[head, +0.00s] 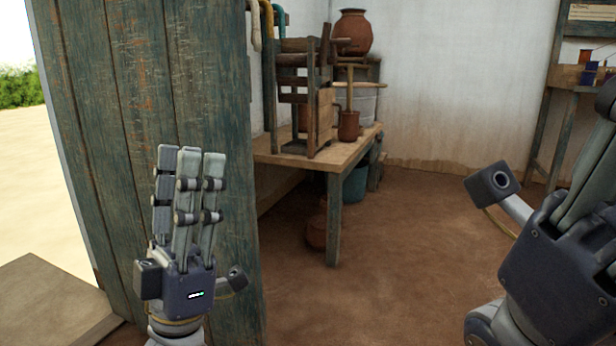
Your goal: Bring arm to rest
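My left gripper (187,165) is upright in front of the weathered green plank door. Its grey jointed fingers are straight and point up, with nothing between them. It is open and empty. My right gripper (592,165) is at the right edge, nearer to the camera and partly cut off by the frame. Its fingertips are out of view, and no held object shows. Neither gripper visibly touches anything.
The plank door (100,110) stands close behind my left gripper. A wooden table (335,163) beyond it holds a wooden frame (310,100) and a clay mug (348,127). A shelf (545,125) stands at the back right. The earthen floor (400,260) between is clear.

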